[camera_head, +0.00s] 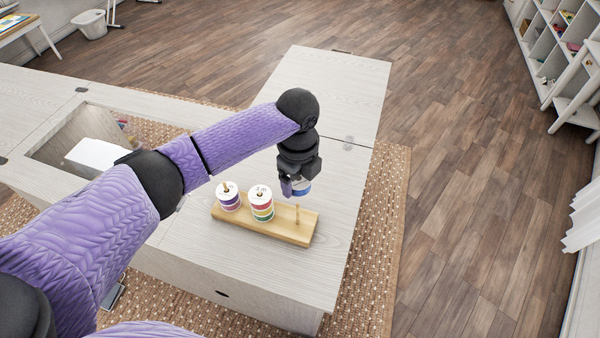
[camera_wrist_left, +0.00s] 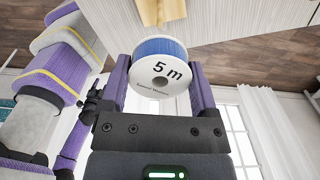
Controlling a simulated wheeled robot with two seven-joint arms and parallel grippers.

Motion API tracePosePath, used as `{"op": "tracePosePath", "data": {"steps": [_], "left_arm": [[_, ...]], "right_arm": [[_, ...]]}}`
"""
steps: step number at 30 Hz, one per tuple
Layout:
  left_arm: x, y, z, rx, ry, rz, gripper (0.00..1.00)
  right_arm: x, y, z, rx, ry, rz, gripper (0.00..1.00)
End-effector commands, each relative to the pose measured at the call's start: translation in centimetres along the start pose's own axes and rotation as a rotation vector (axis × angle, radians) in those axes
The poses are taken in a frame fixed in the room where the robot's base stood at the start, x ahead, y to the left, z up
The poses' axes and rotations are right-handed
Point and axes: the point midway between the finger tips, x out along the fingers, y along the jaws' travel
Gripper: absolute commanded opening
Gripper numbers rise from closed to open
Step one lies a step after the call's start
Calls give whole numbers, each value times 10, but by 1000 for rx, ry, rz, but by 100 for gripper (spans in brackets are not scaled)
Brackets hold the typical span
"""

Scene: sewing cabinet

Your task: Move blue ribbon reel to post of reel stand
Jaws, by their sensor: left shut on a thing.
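The blue ribbon reel (camera_head: 302,188) has white end faces and is held in my left gripper (camera_head: 296,187). In the left wrist view the reel (camera_wrist_left: 160,72) shows "5 m" on its white face, between the two fingers. My left gripper is shut on it. The wooden reel stand (camera_head: 285,229) lies on the table, with reels on two posts: a purple and white one (camera_head: 229,198) at left and a stack with red, yellow and green (camera_head: 262,207) in the middle. The bare right post (camera_head: 298,214) stands just below the held reel in the head view. My right gripper is out of view.
The pale wooden cabinet top (camera_head: 190,262) is clear around the stand. An opening (camera_head: 60,150) in the cabinet top at left holds a white object (camera_head: 97,154). Shelves (camera_head: 560,50) stand far off at right.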

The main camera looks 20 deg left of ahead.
Motion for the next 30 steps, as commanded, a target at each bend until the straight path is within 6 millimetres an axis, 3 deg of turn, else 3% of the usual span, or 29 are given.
{"op": "tracePosePath", "data": {"steps": [11, 15, 30], "left_arm": [[53, 0, 0, 2, -1, 2, 21], [45, 0, 0, 1, -1, 0, 21], [59, 0, 0, 1, -1, 0, 21]], "right_arm": [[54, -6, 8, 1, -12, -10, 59], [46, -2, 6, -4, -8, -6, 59], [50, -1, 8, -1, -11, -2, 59]]}}
